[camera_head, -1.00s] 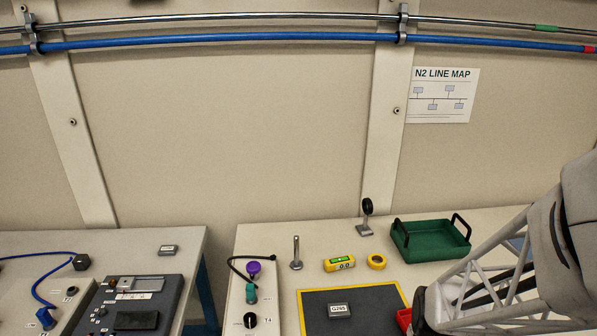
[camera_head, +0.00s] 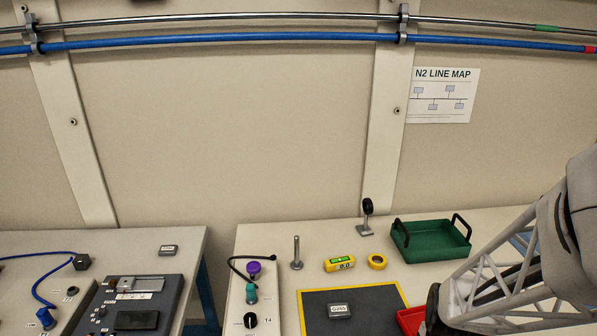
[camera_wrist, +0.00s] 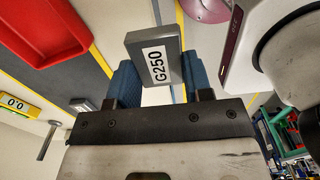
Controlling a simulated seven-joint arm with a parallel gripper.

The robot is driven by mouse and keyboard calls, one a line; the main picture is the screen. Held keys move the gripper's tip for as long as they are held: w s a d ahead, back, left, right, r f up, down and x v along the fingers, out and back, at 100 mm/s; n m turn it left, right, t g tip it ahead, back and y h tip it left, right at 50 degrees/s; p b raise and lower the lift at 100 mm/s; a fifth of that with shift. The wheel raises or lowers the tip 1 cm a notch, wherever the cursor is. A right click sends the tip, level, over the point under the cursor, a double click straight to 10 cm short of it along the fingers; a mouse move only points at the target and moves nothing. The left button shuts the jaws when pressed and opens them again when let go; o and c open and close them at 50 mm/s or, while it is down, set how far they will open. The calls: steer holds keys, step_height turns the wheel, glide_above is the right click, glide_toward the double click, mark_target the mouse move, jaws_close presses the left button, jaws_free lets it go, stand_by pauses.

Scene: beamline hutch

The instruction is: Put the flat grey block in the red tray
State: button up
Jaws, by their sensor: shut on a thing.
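My gripper (camera_wrist: 160,88) is shut on a flat grey block (camera_wrist: 172,45) with a white label reading G250. The block sits between the blue fingers in the wrist view, clear of the red tray. The red tray (camera_wrist: 40,28) is at the upper left of that view, apart from the block. In the head view the red tray (camera_head: 410,320) shows only in part at the bottom edge, beside the dark mat, partly covered by my arm. My gripper and the held block are not visible in the head view.
Another labelled grey block (camera_head: 340,311) lies on the yellow-edged dark mat (camera_head: 375,298). Behind stand a green tray (camera_head: 430,240), a yellow meter (camera_head: 339,264), a yellow tape roll (camera_head: 377,262), a metal post (camera_head: 296,254) and a black-topped stand (camera_head: 366,217).

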steer(key=w+d, duration=0.2)
steer(key=w, duration=0.2)
steer(key=w+d+f, duration=0.1)
steer(key=w+d, duration=0.1)
steer(key=w, duration=0.3)
steer(key=w+d, duration=0.2)
steer(key=w, duration=0.3)
steer(key=shift+w+f, duration=0.1)
steer(key=shift+f, duration=0.15)
steer(key=shift+f, duration=1.75)
steer(key=o, duration=0.6)
steer(key=shift+c, duration=0.2)
steer(key=shift+o, duration=0.6)
